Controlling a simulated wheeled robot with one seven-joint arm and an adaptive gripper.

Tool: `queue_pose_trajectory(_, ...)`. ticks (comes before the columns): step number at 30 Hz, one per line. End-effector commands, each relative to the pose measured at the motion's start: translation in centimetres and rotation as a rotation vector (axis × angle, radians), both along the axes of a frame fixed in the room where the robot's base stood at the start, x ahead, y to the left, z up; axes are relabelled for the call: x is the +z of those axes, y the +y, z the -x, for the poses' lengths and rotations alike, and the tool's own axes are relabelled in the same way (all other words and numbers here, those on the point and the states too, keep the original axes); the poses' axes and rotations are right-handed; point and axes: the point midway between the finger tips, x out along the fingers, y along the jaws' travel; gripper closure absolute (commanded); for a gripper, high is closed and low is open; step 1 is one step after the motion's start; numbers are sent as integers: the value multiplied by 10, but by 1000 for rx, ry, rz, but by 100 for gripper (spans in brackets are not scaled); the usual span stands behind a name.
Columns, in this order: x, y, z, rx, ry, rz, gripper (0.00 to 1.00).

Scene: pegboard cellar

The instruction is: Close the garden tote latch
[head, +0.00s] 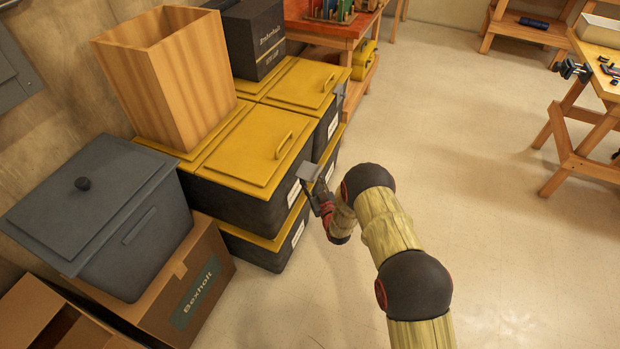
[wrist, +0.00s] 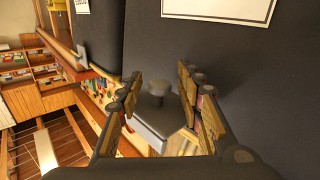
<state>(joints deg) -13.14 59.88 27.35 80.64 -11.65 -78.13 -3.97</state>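Dark totes with yellow lids stand stacked against the wall in the head view; the near upper tote (head: 245,205) has a white label on its front. Which one is the garden tote I cannot read. A grey flap (head: 308,172), apparently the latch, sticks out near that tote's front corner. My gripper (head: 324,198) is just below and beside it. In the wrist view my gripper (wrist: 158,108) is open, with a grey knobbed piece (wrist: 158,88), apparently the latch, between its fingers. I cannot tell whether they touch it. A dark tote wall (wrist: 225,55) fills the background.
A wooden box (head: 165,80) and a black box (head: 255,40) stand on the totes. A grey lidded bin (head: 140,240) sits on a cardboard box (head: 215,270) at the left. Workbenches stand farther back. The floor (head: 510,240) at the right is clear.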

Motion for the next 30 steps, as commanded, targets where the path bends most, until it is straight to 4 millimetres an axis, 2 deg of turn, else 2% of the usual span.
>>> queue_pose_trajectory(19,0,0,0,1,0,0,100)
queue_pose_trajectory(30,-1,0,1,1,1,0,100)
